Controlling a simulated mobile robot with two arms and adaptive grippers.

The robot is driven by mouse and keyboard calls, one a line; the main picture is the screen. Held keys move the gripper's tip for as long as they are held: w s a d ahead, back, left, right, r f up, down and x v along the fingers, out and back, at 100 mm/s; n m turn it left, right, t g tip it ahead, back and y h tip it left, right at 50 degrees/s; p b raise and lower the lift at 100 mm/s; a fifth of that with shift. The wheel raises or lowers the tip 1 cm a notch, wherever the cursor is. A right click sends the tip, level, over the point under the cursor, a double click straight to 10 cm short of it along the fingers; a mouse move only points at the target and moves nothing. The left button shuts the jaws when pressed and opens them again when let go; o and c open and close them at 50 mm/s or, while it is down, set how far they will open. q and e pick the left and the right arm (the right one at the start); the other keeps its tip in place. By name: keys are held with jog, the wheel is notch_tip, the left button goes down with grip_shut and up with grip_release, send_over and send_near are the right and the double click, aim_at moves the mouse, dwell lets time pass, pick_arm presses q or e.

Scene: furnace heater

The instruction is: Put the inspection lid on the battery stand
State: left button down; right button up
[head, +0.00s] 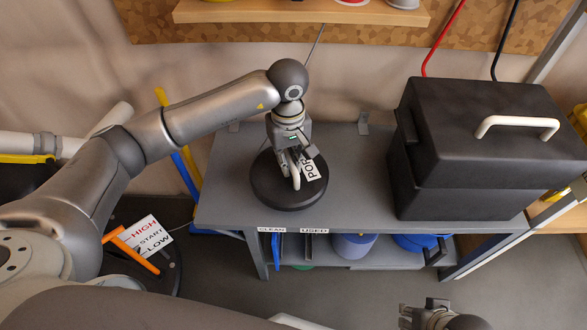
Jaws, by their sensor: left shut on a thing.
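The inspection lid (270,184) is a round black disc with a white handle and a white label whose visible letters read "POR". It lies flat in view over the left part of the grey battery stand (350,180). I cannot tell whether it rests on the top or hangs just above it. My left gripper (294,168) points down at the lid's middle and is shut on its white handle, hiding part of the handle and label. My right gripper (430,312) shows only partly at the bottom edge, apart from the stand; its fingers are unclear.
A large black box (480,140) with a pale handle fills the stand's right side, with red and black cables behind it. A wooden shelf (300,12) is above. A round unit with an orange handle and a HIGH/START/LOW label (146,238) stands at left. The stand's middle top is clear.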

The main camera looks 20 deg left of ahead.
pick_arm(q)
jog(key=shift+w+d+f, duration=0.15)
jog(key=shift+w+f, duration=0.35)
jog(key=shift+f, duration=0.1)
jog(key=shift+w+d+f, duration=0.15)
jog(key=shift+w+f, duration=0.3)
jog(key=shift+f, duration=0.1)
jog(key=shift+f+b, duration=0.4)
jog(key=shift+f, duration=1.05)
pick_arm(e)
jog(key=v, duration=0.3)
jog(key=shift+f, duration=0.1)
pick_arm(q)
jog(key=shift+f, duration=0.2)
jog(key=c, duration=1.5)
grip_release()
pick_arm(e)
jog(key=shift+f, duration=0.1)
pick_arm(q)
jog(key=shift+r, duration=0.15)
